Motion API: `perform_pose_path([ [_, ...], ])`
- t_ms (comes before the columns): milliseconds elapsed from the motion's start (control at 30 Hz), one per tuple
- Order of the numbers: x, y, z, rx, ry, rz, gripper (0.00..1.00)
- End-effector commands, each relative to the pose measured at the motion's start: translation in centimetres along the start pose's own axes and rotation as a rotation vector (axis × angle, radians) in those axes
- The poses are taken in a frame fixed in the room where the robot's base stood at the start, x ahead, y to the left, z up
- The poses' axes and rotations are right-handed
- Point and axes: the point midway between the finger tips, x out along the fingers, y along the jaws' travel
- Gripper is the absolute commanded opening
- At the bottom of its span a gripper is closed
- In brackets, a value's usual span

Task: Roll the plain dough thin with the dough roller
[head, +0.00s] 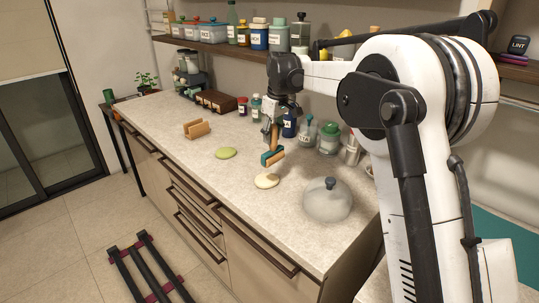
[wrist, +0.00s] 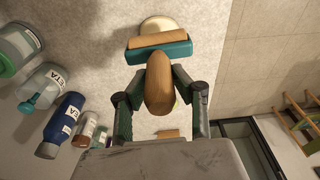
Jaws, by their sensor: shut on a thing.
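The dough roller (head: 272,158) has a wooden handle (wrist: 159,84), a teal frame and a wooden cylinder (wrist: 158,40). My gripper (head: 271,129) is shut on the handle, with a finger on each side in the wrist view (wrist: 159,92). The plain dough (head: 266,181) is a pale, rounded, flattish lump on the counter. In the head view the roller is just above and behind it, with a small gap seen between. In the wrist view the dough (wrist: 157,23) is partly hidden by the roller.
A green dough disc (head: 226,153) lies left of the plain dough, with a wooden holder (head: 196,129) beyond. A grey dome (head: 327,201) stands to the right. Labelled bottles and jars (head: 328,138) line the wall side. The counter's front strip (head: 220,180) is clear.

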Motion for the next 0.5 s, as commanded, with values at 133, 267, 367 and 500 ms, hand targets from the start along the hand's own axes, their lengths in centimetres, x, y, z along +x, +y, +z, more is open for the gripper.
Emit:
perform_pose_path([
  [133,0.1,0.0,0.0,0.0,0.0,0.0,0.0],
  [267,0.4,0.0,0.1,0.0,0.0,0.0,0.0],
  [367,1.0,0.0,0.1,0.0,0.0,0.0,0.0],
  [500,2.1,0.0,0.3,0.0,0.0,0.0,0.0],
])
